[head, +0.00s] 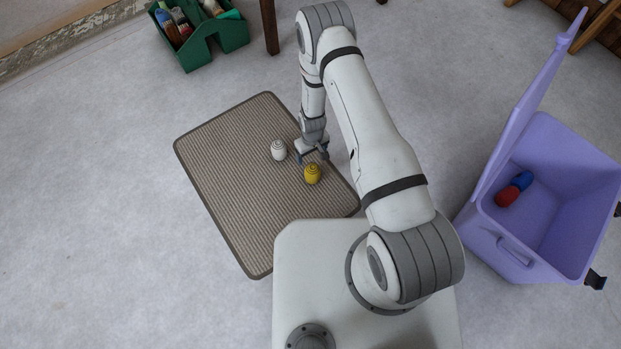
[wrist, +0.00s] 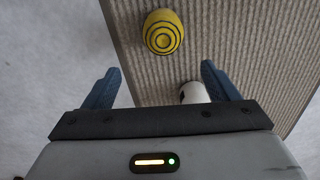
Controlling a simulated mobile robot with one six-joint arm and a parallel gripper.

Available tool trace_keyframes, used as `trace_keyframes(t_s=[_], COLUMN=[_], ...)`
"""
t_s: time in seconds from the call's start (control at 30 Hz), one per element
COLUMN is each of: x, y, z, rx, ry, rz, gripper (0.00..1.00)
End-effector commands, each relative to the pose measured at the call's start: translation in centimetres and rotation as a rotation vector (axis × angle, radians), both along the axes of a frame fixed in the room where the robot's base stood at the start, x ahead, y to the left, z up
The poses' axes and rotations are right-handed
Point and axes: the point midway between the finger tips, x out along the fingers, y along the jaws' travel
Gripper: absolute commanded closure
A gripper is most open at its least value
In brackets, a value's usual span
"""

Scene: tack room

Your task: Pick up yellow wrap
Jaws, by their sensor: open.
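The yellow wrap (head: 312,174) is a small yellow roll with dark rings, standing on a ribbed brown mat (head: 235,195). In the wrist view the yellow wrap (wrist: 163,32) shows its ringed end beyond my fingertips, near the mat's edge. A white wrap (head: 278,150) stands on the mat to its left in the head view; in the wrist view the white wrap (wrist: 194,92) is partly hidden behind my right-hand finger. My gripper (head: 312,156) is open and empty, above the mat beside both wraps. Its two blue fingers (wrist: 158,82) are spread apart.
An open purple box (head: 488,245) with a raised lid stands at the right, holding a red and blue item (head: 514,189). A green caddy (head: 212,55) with bottles and other items sits at the top left. The left floor is clear.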

Motion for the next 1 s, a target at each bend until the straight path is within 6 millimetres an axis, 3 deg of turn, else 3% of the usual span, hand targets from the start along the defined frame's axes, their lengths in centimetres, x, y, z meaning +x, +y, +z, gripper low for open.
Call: trace_keyframes(t_s=[0.03, 0.1, 0.53, 0.7, 0.83, 1.0], x=[-0.6, -1.0, -1.4, -1.4, -1.4, -1.3], y=[0.1, 0.1, 0.0, -0.1, -0.1, -0.1], z=[-2.1, -3.4, -7.9, -10.7, -11.9, -11.8], rx=[-0.002, -0.002, -0.003, -0.003, -0.002, -0.002], ry=[0.005, 0.007, 0.009, 0.009, 0.008, 0.007], rz=[0.008, 0.014, 0.018, 0.017, 0.017, 0.016], gripper=[0.19, 0.19, 0.19, 0.19, 0.19, 0.19])
